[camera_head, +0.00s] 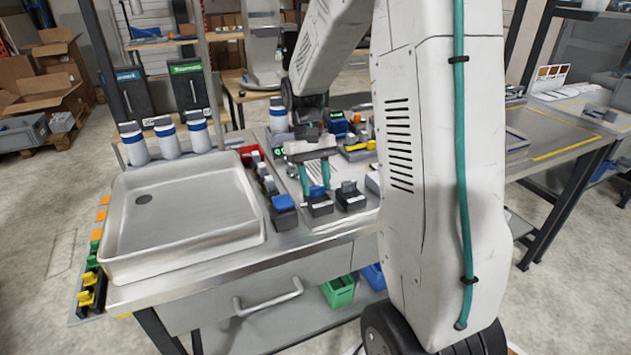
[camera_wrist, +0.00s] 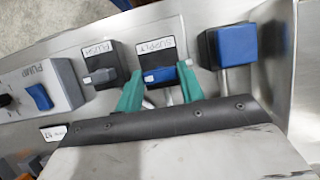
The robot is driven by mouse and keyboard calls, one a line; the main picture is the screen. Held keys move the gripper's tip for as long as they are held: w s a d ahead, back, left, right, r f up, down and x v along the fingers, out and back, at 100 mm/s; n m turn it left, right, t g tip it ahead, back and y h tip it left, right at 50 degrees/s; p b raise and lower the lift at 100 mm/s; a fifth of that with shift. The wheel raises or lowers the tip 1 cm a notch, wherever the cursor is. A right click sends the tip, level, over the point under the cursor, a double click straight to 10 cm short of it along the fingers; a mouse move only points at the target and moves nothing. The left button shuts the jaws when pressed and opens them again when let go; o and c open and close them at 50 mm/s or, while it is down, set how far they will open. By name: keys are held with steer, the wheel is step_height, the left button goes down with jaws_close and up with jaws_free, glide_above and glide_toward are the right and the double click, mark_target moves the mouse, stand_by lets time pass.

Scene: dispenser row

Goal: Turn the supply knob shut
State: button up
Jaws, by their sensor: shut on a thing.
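The supply knob (camera_wrist: 160,75) is a small blue bar on a dark block labelled SUPPLY (camera_wrist: 165,47) in the wrist view. In the head view the blue knob (camera_head: 317,190) shows low between my fingers, on its dark block (camera_head: 320,208) near the table's front edge. My gripper (camera_wrist: 159,72) has teal fingers, one at each end of the bar, and is shut on it. In the wrist view the bar lies nearly level across the picture. In the head view my gripper (camera_head: 316,188) reaches down from above, and the finger contact is too small to see clearly.
Close beside it stand the grey FLUSH knob (camera_wrist: 102,77), the PUMP box (camera_wrist: 42,92) with a blue switch, and a blue-topped block (camera_wrist: 235,45). A steel sink tray (camera_head: 180,210) fills the table's left side. White bottles (camera_head: 167,140) stand behind it.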

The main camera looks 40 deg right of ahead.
steer(key=o, duration=1)
steer(key=a+v, duration=0.1)
steer(key=v, duration=0.6)
steer(key=shift+d+r, duration=0.4)
steer(key=shift+d, duration=0.15)
steer(key=shift+w, duration=0.15)
